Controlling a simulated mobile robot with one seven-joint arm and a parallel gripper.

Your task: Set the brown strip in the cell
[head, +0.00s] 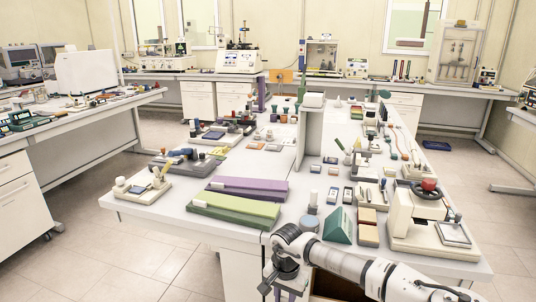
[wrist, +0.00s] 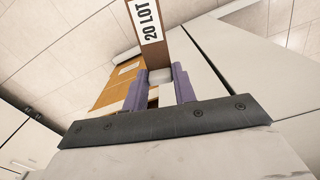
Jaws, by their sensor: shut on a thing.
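My gripper (wrist: 160,78) has purple fingers and is shut on the brown strip (wrist: 155,57), which sticks out past the fingertips. The strip carries a white label with black print reading "20 LOT". In the head view my gripper (head: 287,292) is low, in front of the near edge of the white table and pointing down; the strip cannot be made out there. I cannot tell which thing is the cell.
The white table (head: 165,211) holds a green block (head: 235,208), a purple block (head: 248,187), a green wedge (head: 338,226) and a press with a red knob (head: 428,186). An orange-brown box (wrist: 112,88) shows behind the fingers. Open floor (head: 110,260) lies left.

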